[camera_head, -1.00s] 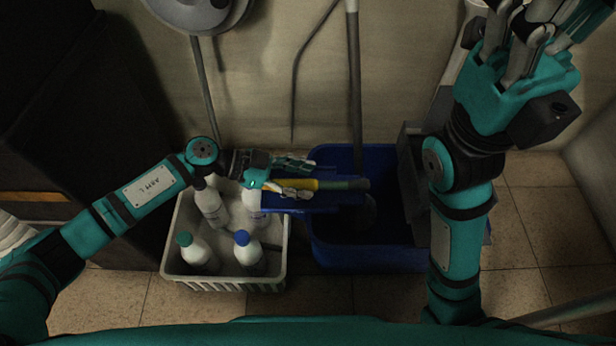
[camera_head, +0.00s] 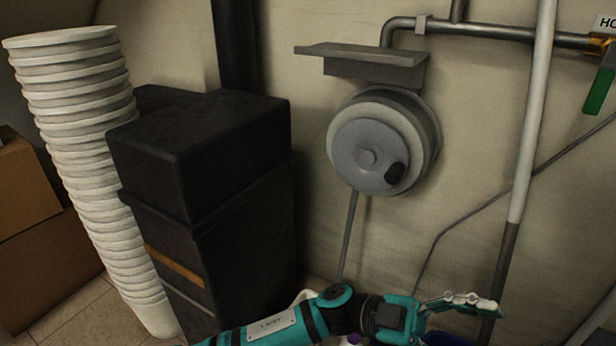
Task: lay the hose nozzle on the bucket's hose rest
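My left gripper (camera_head: 462,302) is at the bottom of the head view, its arm coming in low from the left and its fingers pointing right. Its fingers show edge-on, so I cannot tell whether they are open or shut. No yellow hose nozzle shows at the fingers now. The bucket's hose rest is out of view. A dark blue sliver (camera_head: 447,338) under the gripper at the bottom edge looks like part of the bucket. My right gripper is out of view.
A grey hose reel (camera_head: 372,152) hangs on the wall under a metal shelf (camera_head: 362,60). A black cabinet (camera_head: 205,170), a tall stack of white buckets (camera_head: 88,160) and cardboard boxes (camera_head: 30,245) stand at left. A pole (camera_head: 528,130) and pipes are at right.

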